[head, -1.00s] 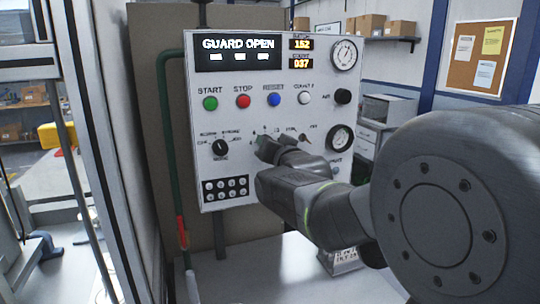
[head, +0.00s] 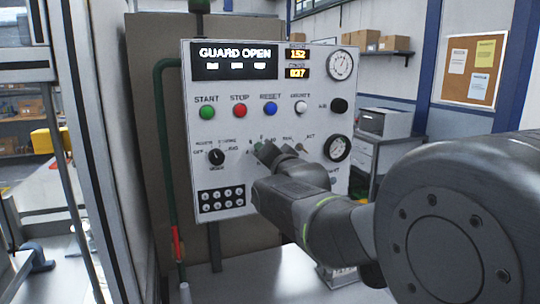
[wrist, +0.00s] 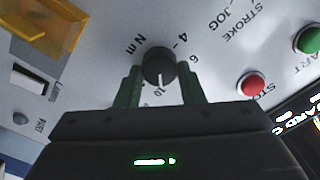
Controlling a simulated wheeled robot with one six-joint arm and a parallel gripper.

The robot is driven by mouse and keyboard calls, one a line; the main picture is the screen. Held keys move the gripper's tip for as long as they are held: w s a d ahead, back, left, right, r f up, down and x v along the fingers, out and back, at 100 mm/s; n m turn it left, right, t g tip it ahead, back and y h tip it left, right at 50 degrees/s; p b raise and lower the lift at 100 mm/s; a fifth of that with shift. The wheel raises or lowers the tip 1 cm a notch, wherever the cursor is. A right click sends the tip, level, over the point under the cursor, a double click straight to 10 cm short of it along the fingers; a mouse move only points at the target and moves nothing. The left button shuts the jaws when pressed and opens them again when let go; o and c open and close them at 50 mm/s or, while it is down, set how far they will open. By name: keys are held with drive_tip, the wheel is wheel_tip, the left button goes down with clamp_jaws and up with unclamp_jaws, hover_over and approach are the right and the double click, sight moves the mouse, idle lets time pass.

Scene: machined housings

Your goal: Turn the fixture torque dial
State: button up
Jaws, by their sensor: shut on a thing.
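The fixture torque dial (wrist: 159,65) is a round black knob with a white pointer line. In the wrist view its printed scale shows "N m", 4, 6 and 10, and the pointer aims down toward the 10. My gripper (wrist: 160,84) has a green finger on each side of the knob and is shut on it. In the head view my gripper (head: 266,154) reaches the lower middle of the white control panel (head: 235,180) and hides the dial there.
The mode knob (head: 216,157) sits left of my gripper. The START (head: 207,112), STOP (head: 240,111) and RESET (head: 270,109) buttons are above. A small keypad (head: 223,200) is below left, a gauge (head: 337,148) to the right.

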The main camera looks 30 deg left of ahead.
drive_tip(key=o, duration=1)
drive_tip(key=shift+d, duration=0.1)
drive_tip(key=v, duration=1.3)
drive_tip(key=shift+s+d+b, duration=0.2)
drive_tip(key=shift+d+b, duration=0.05)
drive_tip(key=shift+b, duration=0.15)
drive_tip(key=x, duration=1.4)
drive_tip(key=shift+p, duration=0.4)
drive_tip(key=shift+s, duration=0.1)
